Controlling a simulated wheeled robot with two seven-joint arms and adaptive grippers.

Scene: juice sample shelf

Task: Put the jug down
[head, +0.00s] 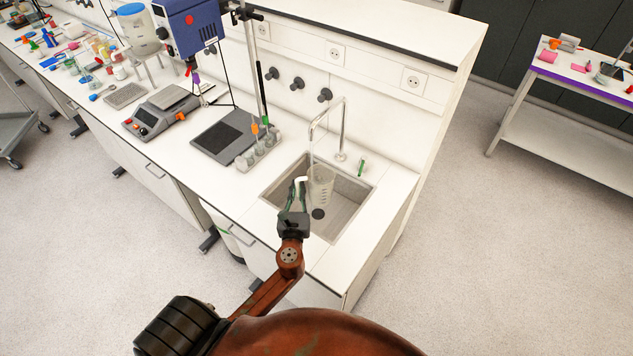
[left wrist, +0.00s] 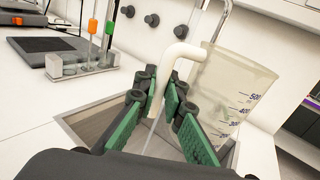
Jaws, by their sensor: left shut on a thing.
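The jug (head: 321,186) is a clear measuring jug with a white handle. It is upright in or just above the sink (head: 349,222), under the tap (head: 341,130); whether its base touches the sink floor I cannot tell. In the left wrist view the jug (left wrist: 236,92) shows dark graduation marks, and its white handle (left wrist: 180,50) runs down between the green-padded fingers. My left gripper (head: 299,190) is shut on that handle, left of the jug's body. It also shows in the left wrist view (left wrist: 165,100). My right gripper is in neither view.
A rack with small vials (head: 258,150) stands left of the sink, beside a black-topped plate (head: 224,138). A small green item (head: 362,166) stands behind the sink's right corner. The white counter right of the sink (head: 392,190) is clear.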

